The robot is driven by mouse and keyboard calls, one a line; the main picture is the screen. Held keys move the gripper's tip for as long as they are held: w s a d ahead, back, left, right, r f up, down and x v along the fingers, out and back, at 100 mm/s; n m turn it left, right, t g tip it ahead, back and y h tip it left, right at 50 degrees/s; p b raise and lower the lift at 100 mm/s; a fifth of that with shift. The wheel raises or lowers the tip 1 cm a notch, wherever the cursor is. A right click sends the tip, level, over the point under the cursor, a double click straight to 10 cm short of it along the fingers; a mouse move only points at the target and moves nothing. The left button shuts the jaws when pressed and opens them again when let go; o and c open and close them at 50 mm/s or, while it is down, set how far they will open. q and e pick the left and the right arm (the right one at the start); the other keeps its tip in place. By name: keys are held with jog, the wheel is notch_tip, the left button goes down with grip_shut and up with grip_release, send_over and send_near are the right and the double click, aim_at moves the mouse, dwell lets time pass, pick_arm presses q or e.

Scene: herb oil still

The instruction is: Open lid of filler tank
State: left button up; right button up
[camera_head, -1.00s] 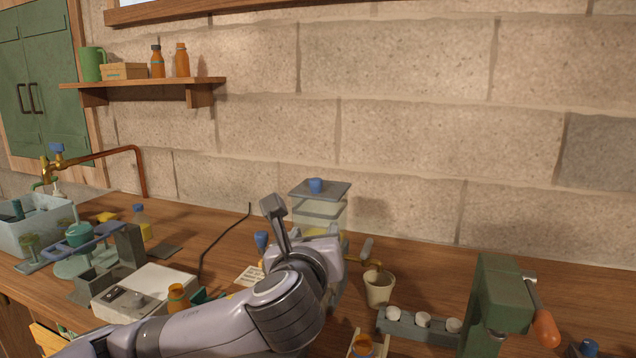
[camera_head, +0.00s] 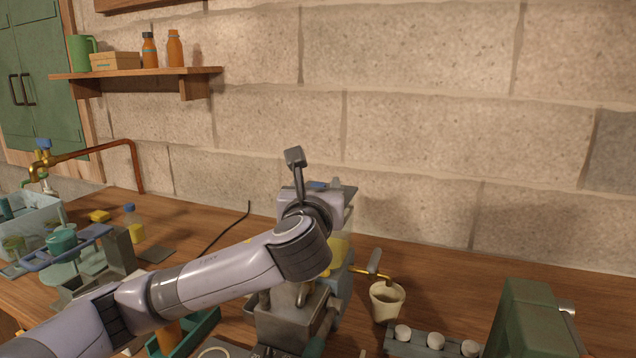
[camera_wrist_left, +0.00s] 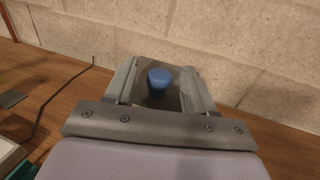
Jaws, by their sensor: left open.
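The filler tank (camera_head: 338,249) stands on the bench, with yellow showing in its lower part; my left arm covers much of it. Its lid is a flat grey plate (camera_head: 350,191) on top, lying level, with a blue knob (camera_head: 317,185) mostly hidden by my gripper. In the left wrist view the blue knob (camera_wrist_left: 159,79) is between the two open fingers of my left gripper (camera_wrist_left: 160,66), with gaps on both sides. In the head view my left gripper (camera_head: 325,189) is right at the lid. My right gripper is not in view.
A cup (camera_head: 386,301) stands under the brass spout right of the tank. A row of white caps (camera_head: 436,341) and a green press (camera_head: 535,320) are front right. A dark cable (camera_head: 228,229) lies left of the tank. The stone wall is close behind.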

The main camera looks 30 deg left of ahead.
pick_arm(q)
jog(key=shift+w+a, duration=0.35)
jog(key=shift+w, duration=0.3)
grip_shut()
